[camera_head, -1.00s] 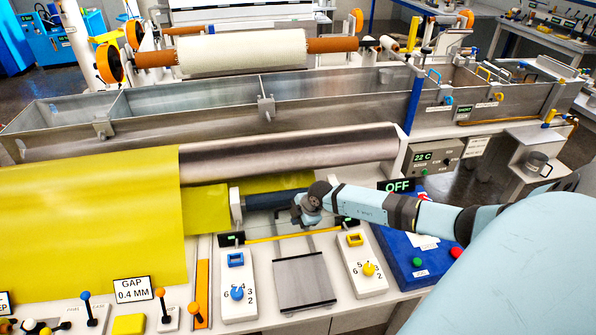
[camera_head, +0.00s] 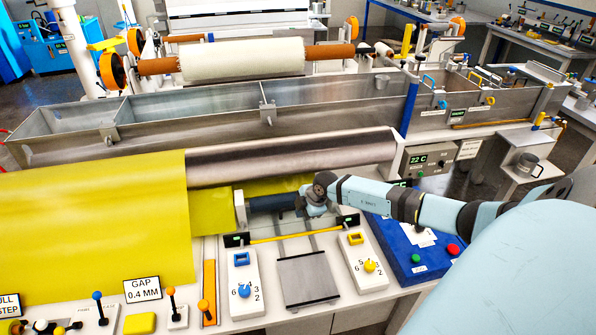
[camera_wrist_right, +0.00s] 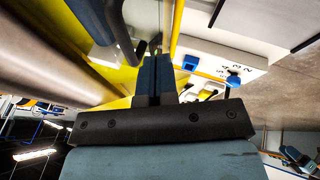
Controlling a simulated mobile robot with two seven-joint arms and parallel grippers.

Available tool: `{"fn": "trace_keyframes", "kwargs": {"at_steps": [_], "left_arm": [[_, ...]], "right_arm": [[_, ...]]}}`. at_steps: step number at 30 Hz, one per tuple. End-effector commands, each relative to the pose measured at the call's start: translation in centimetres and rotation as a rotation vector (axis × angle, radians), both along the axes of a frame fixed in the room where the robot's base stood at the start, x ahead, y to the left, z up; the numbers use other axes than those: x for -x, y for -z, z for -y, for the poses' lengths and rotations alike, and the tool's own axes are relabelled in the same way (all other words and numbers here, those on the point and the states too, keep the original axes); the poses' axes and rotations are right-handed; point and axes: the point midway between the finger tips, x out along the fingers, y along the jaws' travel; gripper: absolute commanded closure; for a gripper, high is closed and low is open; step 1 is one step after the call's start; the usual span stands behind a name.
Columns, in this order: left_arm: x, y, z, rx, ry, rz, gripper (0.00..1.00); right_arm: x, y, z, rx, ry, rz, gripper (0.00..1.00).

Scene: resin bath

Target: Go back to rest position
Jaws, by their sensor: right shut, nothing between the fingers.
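My right gripper (camera_head: 308,211) hangs over the machine front, beside the dark blue roller (camera_head: 272,202) and above the yellow bar (camera_head: 290,236). In the right wrist view its two dark fingers (camera_wrist_right: 152,76) are together, with nothing held between them. The left dial panel (camera_wrist_right: 222,68), with a blue knob, lies beyond the fingers in that view. My right arm reaches in from the right of the head view. My left gripper is not in view.
Yellow sheet (camera_head: 95,220) covers the left side below a steel roller (camera_head: 290,158). A grey plate (camera_head: 308,280) lies between two dial panels. A blue control box (camera_head: 412,250) sits under my forearm. A long metal trough (camera_head: 190,120) runs behind.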

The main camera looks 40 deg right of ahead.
Motion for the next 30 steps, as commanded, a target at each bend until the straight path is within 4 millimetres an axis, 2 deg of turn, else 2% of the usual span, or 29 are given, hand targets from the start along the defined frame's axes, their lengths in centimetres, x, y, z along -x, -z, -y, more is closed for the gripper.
{"fn": "trace_keyframes", "kwargs": {"at_steps": [1,6,12,18,26,29,30], "left_arm": [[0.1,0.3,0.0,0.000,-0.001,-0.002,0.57],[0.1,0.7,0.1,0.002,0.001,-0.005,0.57],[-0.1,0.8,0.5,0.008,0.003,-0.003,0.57],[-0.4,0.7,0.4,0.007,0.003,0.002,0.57],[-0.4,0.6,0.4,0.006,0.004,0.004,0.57],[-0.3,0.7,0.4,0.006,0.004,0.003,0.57],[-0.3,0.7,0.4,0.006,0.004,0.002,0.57]], "right_arm": [[1.2,-0.4,-0.1,0.005,-0.006,-0.004,1.00],[4.1,-2.4,-0.3,0.005,-0.005,-0.003,1.00],[6.5,-4.2,-0.7,0.003,-0.003,-0.002,1.00],[7.4,-4.9,-0.8,0.002,-0.003,-0.002,1.00],[7.5,-4.9,-1.1,-0.006,-0.006,0.000,1.00],[8.0,-4.2,-3.1,-0.067,-0.043,0.013,1.00],[8.4,-3.8,-4.8,-0.116,-0.069,0.027,1.00]]}}
